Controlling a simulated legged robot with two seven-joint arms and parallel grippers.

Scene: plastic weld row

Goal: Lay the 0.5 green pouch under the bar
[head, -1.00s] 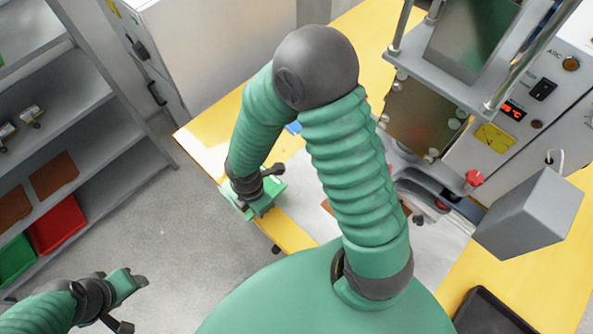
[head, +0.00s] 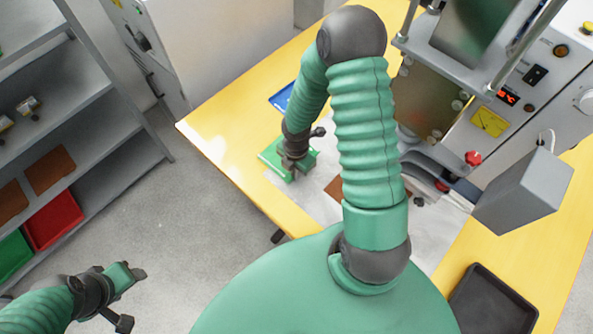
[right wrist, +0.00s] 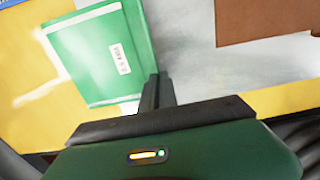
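The green pouch (head: 273,153) is at my right gripper (head: 295,173), over the yellow table and light mat in the head view. In the right wrist view the pouch (right wrist: 95,60) shows a white label, and its right edge meets my gripper's fingers (right wrist: 157,92). The fingers look shut on that edge. A grey machine stands to the right, with a curved grey part (head: 425,165) low on its front that may be the bar; my right arm partly hides this area. My left gripper (head: 132,275) is away at lower left; its finger gap is unclear.
A brown sheet (head: 334,190) lies on the light mat beside my right arm, also in the wrist view (right wrist: 265,20). A blue tray (head: 282,98) lies behind the gripper. A grey block (head: 520,190) and black tray (head: 492,302) are at right. Shelves (head: 95,105) stand left.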

